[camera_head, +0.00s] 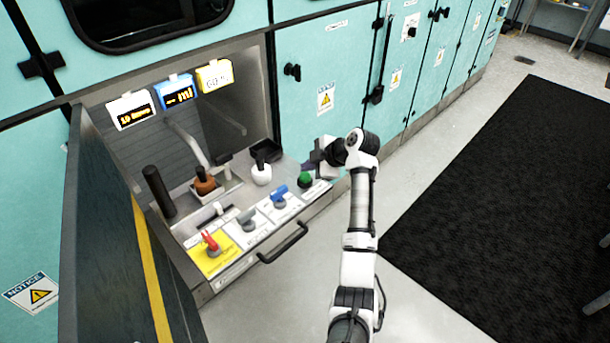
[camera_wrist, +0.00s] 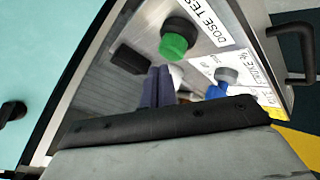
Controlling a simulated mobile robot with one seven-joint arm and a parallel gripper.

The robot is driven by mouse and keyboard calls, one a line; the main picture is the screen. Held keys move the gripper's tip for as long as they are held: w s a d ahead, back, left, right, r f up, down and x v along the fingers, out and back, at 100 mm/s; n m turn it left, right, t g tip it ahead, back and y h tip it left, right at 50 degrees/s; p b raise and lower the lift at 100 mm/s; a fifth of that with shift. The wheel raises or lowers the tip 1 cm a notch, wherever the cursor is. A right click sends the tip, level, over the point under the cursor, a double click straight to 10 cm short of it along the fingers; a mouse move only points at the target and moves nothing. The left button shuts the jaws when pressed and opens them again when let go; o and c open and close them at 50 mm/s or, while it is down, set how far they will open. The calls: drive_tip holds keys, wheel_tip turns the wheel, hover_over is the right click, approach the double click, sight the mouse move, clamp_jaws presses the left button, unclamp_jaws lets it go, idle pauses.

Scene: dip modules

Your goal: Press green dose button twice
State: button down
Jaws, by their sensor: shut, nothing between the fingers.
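The green dose button (camera_head: 305,179) sits on a dark round base near the right end of the drawer-like panel. In the wrist view the green button (camera_wrist: 174,46) stands beside a white label reading "DOSE TES...", partly cut off. My gripper (camera_head: 309,165) is beside the button, towards the back of the panel. In the wrist view my gripper (camera_wrist: 158,72) has its fingers together and empty, with the tips just short of the button in the picture. Whether they touch it cannot be told.
Blue (camera_head: 279,194), grey (camera_head: 246,217) and red (camera_head: 210,241) handles line the panel's front. A white bottle (camera_head: 261,172) and a black tray (camera_head: 266,151) stand behind. A bar handle (camera_head: 283,243) sticks out in front. An open door (camera_head: 125,230) stands at left.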

sight(308, 176)
drive_tip(key=shift+f, duration=0.35)
drive_tip(key=shift+f+b, duration=0.65)
drive_tip(key=shift+b, duration=0.1)
idle(0.5)
drive_tip(key=shift+r, duration=0.15)
drive_tip(key=shift+r+p, duration=0.5)
drive_tip(key=shift+r, duration=0.4)
drive_tip(key=shift+r+p, duration=1.35)
drive_tip(key=shift+r, duration=1.2)
drive_tip(key=shift+a, duration=0.1)
idle(0.6)
